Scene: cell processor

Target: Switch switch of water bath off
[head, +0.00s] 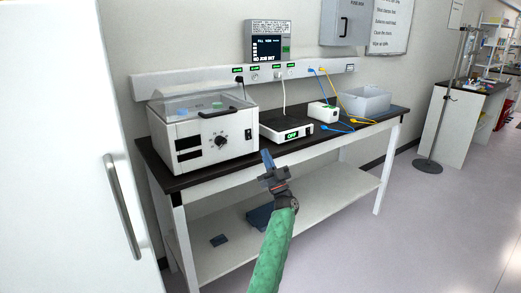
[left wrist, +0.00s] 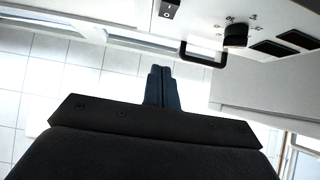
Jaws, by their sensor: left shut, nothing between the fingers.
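The water bath (head: 205,142) is a white box with a clear lid, standing at the left end of the dark bench top. Its front has a round black dial (head: 221,141) and, to the right, a small dark switch (head: 248,134). In the left wrist view the switch (left wrist: 168,8) shows at the top edge, with the dial (left wrist: 236,35) to its right. My left gripper (head: 267,158) is shut and empty, in front of the bench, a little below and right of the switch in the head view. Its fingers (left wrist: 162,82) appear apart from the switch. My right gripper is out of view.
A flat device with a lit display (head: 287,130) stands right of the bath, then a small white box (head: 323,112) and a grey bin (head: 365,102). A black handle (left wrist: 203,56) juts from the bath. A white door (head: 60,150) fills the left side.

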